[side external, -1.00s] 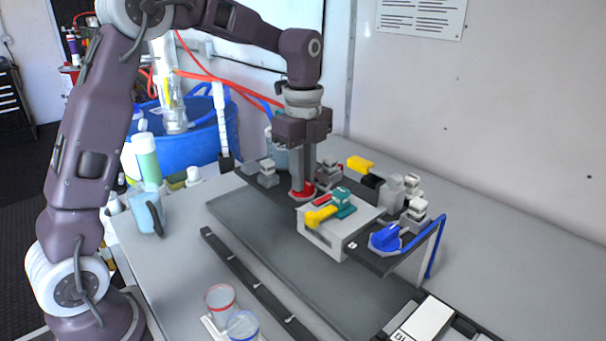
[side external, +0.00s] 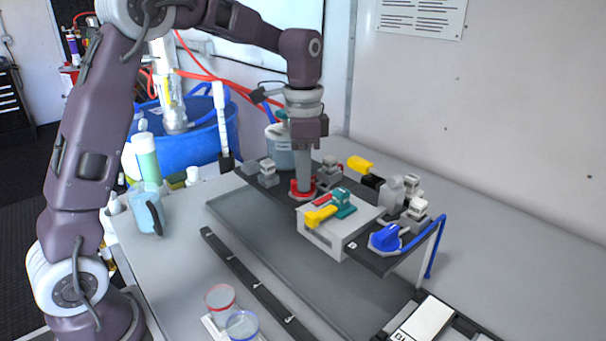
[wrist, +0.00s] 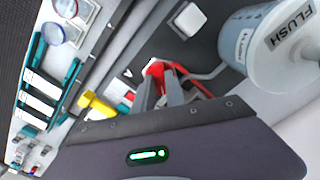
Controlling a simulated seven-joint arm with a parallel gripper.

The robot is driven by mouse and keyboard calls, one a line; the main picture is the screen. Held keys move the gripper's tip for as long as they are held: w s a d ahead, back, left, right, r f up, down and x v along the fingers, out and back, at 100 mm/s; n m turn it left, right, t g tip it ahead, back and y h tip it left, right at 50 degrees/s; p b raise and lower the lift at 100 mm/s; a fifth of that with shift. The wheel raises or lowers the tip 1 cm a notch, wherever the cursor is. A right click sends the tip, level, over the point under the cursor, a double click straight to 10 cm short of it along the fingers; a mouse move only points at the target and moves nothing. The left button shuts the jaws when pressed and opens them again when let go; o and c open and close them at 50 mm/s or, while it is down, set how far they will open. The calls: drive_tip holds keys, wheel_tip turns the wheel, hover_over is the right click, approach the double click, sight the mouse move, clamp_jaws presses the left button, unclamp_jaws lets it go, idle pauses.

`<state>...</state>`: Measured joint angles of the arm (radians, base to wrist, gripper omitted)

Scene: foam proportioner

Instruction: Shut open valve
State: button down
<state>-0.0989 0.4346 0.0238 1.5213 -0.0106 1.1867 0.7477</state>
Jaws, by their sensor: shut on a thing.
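A red valve (side external: 294,192) sits on the dark raised panel, under my gripper. My gripper (side external: 302,190) points straight down and is shut on the red valve's handle. In the wrist view the red valve (wrist: 153,68) shows at and beside the tips of my gripper (wrist: 162,84). The fingers hide part of the handle, so its exact angle is hard to tell. A blue valve (side external: 385,238) sits at the panel's near right end. A yellow handle (side external: 320,215) and a teal handle (side external: 344,198) sit on the white block (side external: 337,233) close to the red valve.
A FLUSH container (wrist: 262,45) stands close behind my gripper. Grey fittings (side external: 332,165) and a yellow-ended valve (side external: 361,164) line the back of the panel. A blue hose (side external: 437,248) hangs at its right end. Two cups (side external: 221,300) stand on the front table.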

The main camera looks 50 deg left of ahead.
drive_tip(key=n, duration=0.7)
drive_tip(key=shift+r, duration=0.1)
idle(0.5)
drive_tip(key=c, duration=1.4)
unclamp_jaws()
wheel_tip(320, 180, up, 7)
